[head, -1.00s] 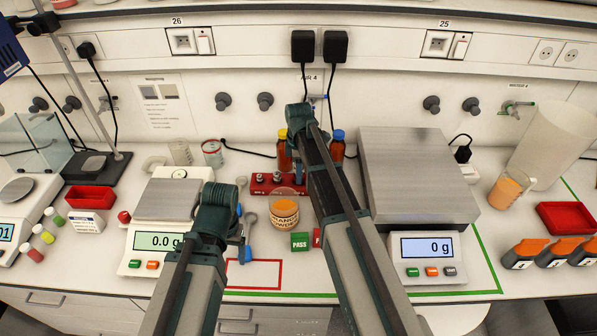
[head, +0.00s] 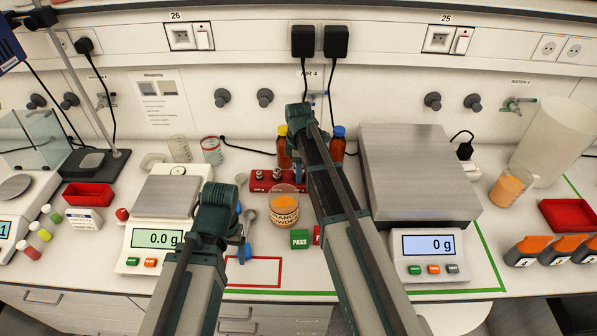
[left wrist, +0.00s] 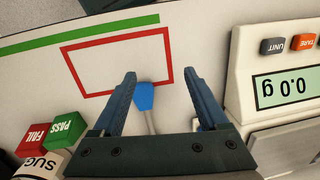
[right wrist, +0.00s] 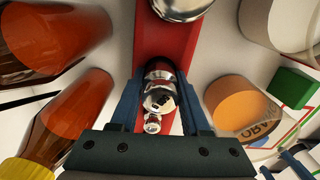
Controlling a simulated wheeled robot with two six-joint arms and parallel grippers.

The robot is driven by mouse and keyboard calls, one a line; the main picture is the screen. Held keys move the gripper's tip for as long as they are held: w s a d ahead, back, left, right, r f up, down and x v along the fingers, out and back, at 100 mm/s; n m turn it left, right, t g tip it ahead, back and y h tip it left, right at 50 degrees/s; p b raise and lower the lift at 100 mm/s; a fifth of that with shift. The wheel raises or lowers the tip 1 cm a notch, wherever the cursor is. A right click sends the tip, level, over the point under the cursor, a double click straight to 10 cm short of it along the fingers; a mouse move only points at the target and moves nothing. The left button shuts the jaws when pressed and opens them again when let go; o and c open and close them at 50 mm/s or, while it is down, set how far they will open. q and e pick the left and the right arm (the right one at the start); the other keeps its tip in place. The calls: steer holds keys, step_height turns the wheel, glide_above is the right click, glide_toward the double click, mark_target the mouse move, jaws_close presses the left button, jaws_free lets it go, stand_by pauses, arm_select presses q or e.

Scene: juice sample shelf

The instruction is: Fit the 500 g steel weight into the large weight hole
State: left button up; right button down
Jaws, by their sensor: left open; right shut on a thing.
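The red weight block (head: 262,185) stands at the back middle, with two small steel weights showing on its left part. My right arm hides its right part. In the right wrist view my right gripper (right wrist: 161,72) is shut on a shiny steel weight (right wrist: 158,92), knob toward the camera, over the red block (right wrist: 155,40). I cannot tell how far the weight sits in a hole, and no mass marking is readable. A larger steel weight (right wrist: 180,7) shows at the top edge. My left gripper (left wrist: 159,73) is open above the bench, with a blue-handled spatula (left wrist: 145,97) below between its fingers.
The mango powder jar (head: 286,207) stands just in front of the block. Brown bottles (head: 337,148) stand close behind. A small balance (head: 160,235) is at left and a large balance (head: 425,243) at right.

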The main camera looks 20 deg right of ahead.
arm_select(q)
steer(key=shift+r+p, duration=0.75)
steer(key=shift+r, duration=0.1)
arm_select(e)
steer(key=shift+r, duration=0.85)
steer(key=shift+c, duration=1.5)
jaws_free()
arm_select(q)
step_height(320, 180, up, 14)
steer(key=p, duration=1.3)
steer(key=shift+p, duration=0.4)
arm_select(e)
step_height(320, 180, up, 14)
steer(key=shift+f, duration=0.15)
arm_select(q)
steer(key=shift+f, duration=0.15)
